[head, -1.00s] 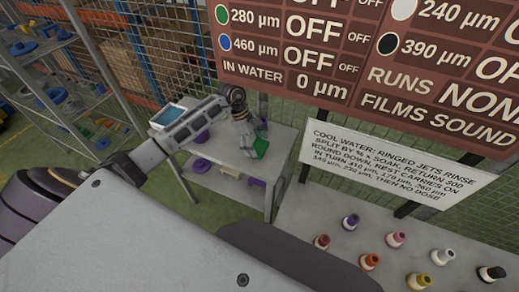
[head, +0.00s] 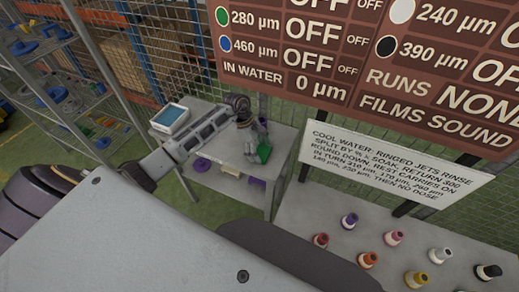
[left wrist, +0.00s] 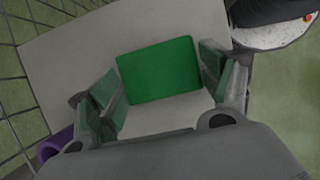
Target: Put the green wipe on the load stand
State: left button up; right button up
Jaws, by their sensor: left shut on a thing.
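The green wipe (head: 264,153) is a flat green block at the tip of my left gripper (head: 256,150), over the right part of a grey table. In the left wrist view the wipe (left wrist: 160,68) lies between the two fingers of my left gripper (left wrist: 162,85), which is shut on it. The grey table top shows behind the wipe; I cannot tell whether the wipe touches it. No thing is clearly marked as the load stand. My right gripper is not in view.
The grey table (head: 281,142) has a blue-topped tray (head: 170,118) at its left and a lower shelf with purple items. Wire fencing stands behind. A signboard (head: 390,165) and several coloured spools (head: 349,220) are on a grey bench at right.

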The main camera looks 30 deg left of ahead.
pick_arm(q)
jog(key=shift+f, duration=0.2)
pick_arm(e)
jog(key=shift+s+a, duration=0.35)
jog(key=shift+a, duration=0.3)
pick_arm(q)
jog(key=shift+f, duration=0.1)
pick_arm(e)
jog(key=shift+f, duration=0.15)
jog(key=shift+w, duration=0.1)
pick_arm(q)
jog(key=o, duration=0.7)
jog(key=shift+o, duration=1)
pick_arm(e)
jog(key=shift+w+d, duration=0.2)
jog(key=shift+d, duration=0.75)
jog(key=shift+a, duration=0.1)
